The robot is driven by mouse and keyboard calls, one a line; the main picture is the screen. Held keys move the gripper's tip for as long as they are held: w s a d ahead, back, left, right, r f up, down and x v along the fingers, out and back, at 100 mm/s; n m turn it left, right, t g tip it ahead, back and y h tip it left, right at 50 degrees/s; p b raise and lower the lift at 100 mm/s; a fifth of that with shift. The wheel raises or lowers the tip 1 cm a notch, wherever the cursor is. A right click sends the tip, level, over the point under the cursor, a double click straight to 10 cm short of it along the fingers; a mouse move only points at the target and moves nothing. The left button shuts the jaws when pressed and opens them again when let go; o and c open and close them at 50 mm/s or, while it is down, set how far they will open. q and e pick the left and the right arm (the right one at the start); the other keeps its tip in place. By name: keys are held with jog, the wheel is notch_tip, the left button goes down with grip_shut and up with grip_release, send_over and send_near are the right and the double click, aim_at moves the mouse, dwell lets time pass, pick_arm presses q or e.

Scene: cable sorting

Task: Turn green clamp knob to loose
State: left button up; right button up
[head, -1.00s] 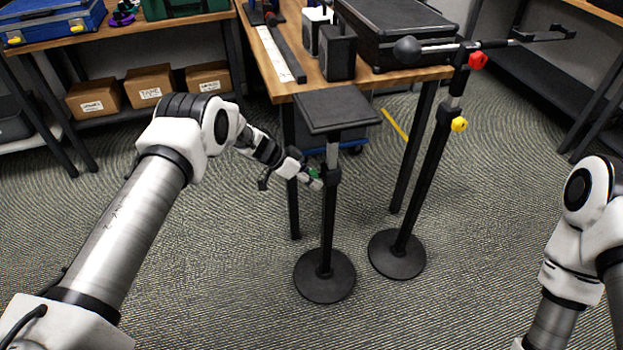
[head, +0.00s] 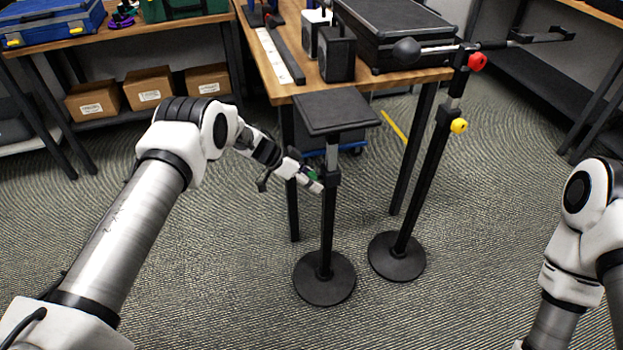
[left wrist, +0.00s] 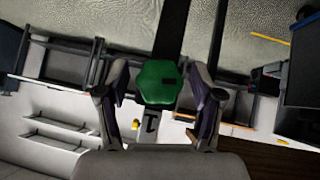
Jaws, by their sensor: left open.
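The green clamp knob (left wrist: 159,82) shows large in the left wrist view, a hexagon with a dark mark at its right. In the head view the green knob (head: 312,175) is small and partly hidden by my left gripper, on the left side of the black stand's pole (head: 328,220). My left gripper (head: 314,182) is at the knob. In the left wrist view its open fingers (left wrist: 159,85) stand on either side of the knob, with small gaps visible on both sides. My right gripper is out of view; only part of the right arm shows.
The stand carries a flat black top plate (head: 336,111) just above my left gripper. A second stand with a yellow knob (head: 459,126) and a red knob (head: 477,62) is at its right. A wooden table (head: 300,88) stands behind. The carpet in front is clear.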

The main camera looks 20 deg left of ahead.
pick_arm(q)
jog(key=v, duration=1.2)
